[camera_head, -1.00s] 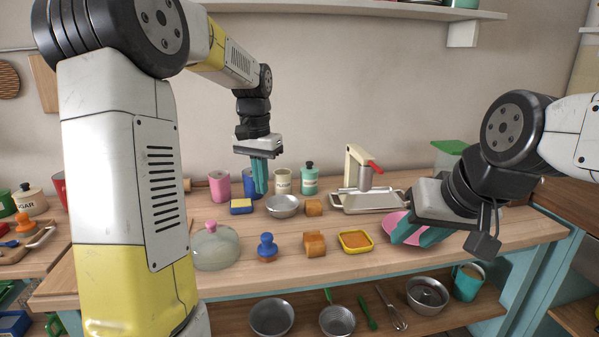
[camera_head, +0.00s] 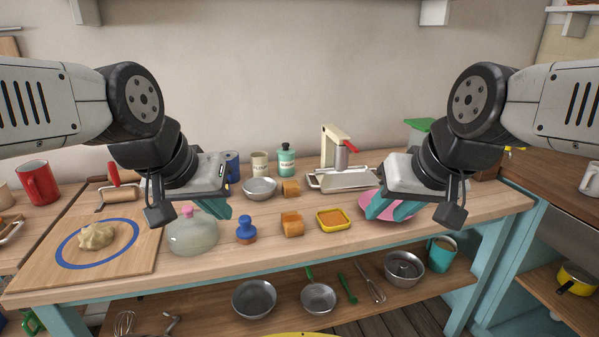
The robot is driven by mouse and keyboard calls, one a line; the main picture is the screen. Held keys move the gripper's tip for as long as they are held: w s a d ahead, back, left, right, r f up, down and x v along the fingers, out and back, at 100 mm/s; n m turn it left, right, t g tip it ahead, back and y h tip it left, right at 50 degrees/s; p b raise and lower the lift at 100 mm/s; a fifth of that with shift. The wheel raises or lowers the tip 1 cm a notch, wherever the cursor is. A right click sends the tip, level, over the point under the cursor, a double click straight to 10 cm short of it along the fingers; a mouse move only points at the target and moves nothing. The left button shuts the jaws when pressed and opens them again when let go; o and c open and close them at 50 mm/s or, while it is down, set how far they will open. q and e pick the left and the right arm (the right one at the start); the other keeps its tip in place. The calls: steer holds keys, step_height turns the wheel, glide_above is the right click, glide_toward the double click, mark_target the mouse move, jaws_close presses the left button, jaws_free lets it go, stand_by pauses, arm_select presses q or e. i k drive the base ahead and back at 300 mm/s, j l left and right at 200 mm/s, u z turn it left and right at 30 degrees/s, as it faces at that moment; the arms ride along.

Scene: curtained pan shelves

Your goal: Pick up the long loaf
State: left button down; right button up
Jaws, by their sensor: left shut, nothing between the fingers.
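Two small brown loaf-like pieces lie on the wooden counter: a back one (camera_head: 290,188) and a front one (camera_head: 292,224). I cannot tell for certain which is the long loaf; both look short from here. My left gripper (camera_head: 216,208) is shut and empty, over the counter left of both pieces and close to the glass dome. My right gripper (camera_head: 392,209) is to the right of both pieces, in front of the pink plate. Its fingertips are seen at an angle, so whether it is open is unclear.
The glass dome (camera_head: 194,236), blue stamp (camera_head: 246,231) and yellow-rimmed dish (camera_head: 333,220) stand near the front piece. A metal bowl (camera_head: 260,190) is left of the back piece. The pink plate (camera_head: 372,207) lies right. A board with dough (camera_head: 96,237) is at left.

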mark_target(291, 222)
steer(key=j+z, duration=0.4)
steer(key=k+j+z, duration=0.2)
steer(key=j+z, duration=0.2)
steer(key=k+j+z, duration=0.15)
steer(key=j+z, duration=0.25)
